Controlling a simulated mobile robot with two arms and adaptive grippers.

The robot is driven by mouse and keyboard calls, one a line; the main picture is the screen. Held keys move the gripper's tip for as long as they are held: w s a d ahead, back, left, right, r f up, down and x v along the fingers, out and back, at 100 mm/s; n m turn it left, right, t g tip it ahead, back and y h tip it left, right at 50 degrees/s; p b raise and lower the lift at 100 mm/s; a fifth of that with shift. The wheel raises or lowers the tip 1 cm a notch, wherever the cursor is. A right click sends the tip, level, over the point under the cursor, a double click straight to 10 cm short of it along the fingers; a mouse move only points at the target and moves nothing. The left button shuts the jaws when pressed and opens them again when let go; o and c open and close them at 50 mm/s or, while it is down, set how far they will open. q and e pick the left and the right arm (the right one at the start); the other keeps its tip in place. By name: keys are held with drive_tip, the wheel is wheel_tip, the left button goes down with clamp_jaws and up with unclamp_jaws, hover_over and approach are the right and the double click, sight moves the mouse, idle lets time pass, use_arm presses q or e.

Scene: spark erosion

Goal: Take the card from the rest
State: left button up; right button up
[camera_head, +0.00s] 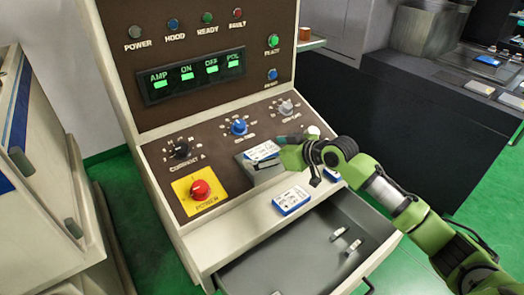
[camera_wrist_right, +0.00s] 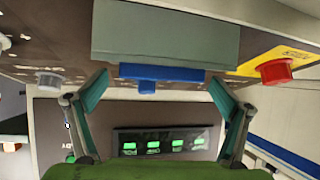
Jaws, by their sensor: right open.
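A white card with a blue edge (camera_head: 262,151) lies on the grey block-shaped rest (camera_head: 264,174), on the sloping console front below the blue knob. In the right wrist view, the card appears edge-on as a blue bar (camera_wrist_right: 180,73) against the grey-green rest (camera_wrist_right: 165,30). My right gripper (camera_head: 281,150) is at the card's right side in the head view. In the wrist view its two fingers (camera_wrist_right: 158,88) stand apart, one on each side of the card, with clear gaps. My left gripper is not in view.
Another blue-and-white card (camera_head: 291,200) lies on the ledge below the rest; another blue item (camera_head: 332,175) is partly hidden by my right arm. An open drawer (camera_head: 322,234) holds small light-coloured pieces. The red power button (camera_head: 200,189) and knobs (camera_head: 238,127) surround the rest.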

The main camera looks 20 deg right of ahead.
drive_tip(key=shift+s, duration=0.1)
drive_tip(key=c, duration=1.3)
drive_tip(key=shift+o, duration=0.2)
drive_tip(key=shift+r, duration=0.1)
